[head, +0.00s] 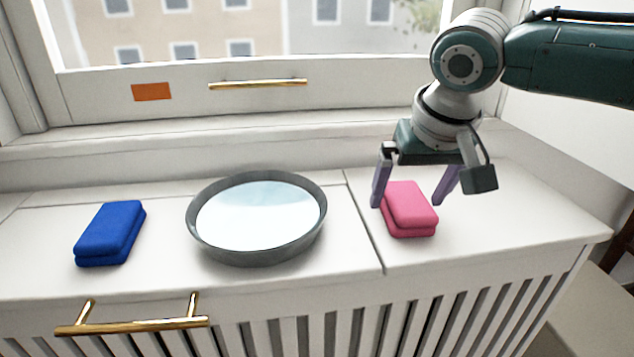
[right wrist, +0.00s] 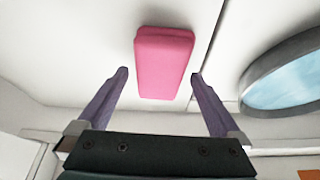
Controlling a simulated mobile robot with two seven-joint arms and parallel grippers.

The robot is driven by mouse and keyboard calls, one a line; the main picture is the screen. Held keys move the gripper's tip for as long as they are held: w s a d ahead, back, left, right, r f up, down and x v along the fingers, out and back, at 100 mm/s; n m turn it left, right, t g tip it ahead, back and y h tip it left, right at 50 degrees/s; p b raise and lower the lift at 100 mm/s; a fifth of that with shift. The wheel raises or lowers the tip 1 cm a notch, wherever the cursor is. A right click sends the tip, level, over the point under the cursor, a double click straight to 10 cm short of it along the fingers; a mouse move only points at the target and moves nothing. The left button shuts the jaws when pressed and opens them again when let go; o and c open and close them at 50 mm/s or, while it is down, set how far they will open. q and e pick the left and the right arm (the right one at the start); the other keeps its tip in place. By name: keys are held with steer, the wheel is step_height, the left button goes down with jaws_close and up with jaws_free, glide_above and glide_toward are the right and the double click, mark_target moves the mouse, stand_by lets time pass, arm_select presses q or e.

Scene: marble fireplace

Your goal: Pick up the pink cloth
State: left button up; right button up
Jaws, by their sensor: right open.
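The pink cloth (head: 409,209) is a folded, rounded block lying on the right part of the white cabinet top. My right gripper (head: 413,202) is open above it, pointing down, with one purple finger to each side of the cloth in the head view. In the right wrist view the pink cloth (right wrist: 163,62) lies ahead of and between the open fingertips (right wrist: 159,74), with clear gaps on both sides. The fingers do not appear to touch it. My left gripper is not in view.
A round grey-rimmed basin (head: 195,228) stands left of the cloth, and a folded blue cloth (head: 110,232) lies farther left. The window frame (head: 330,97) rises behind. A gold handle (head: 130,326) sticks out at the front. The cabinet's right edge (head: 585,242) is near.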

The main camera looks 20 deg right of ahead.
steer(key=shift+w+d+f, duration=0.1)
steer(key=shift+w+f, duration=0.15)
steer(key=shift+f, duration=0.35)
steer(key=shift+f, duration=0.1)
steer(key=shift+c, duration=0.4)
steer(key=c, duration=1.1)
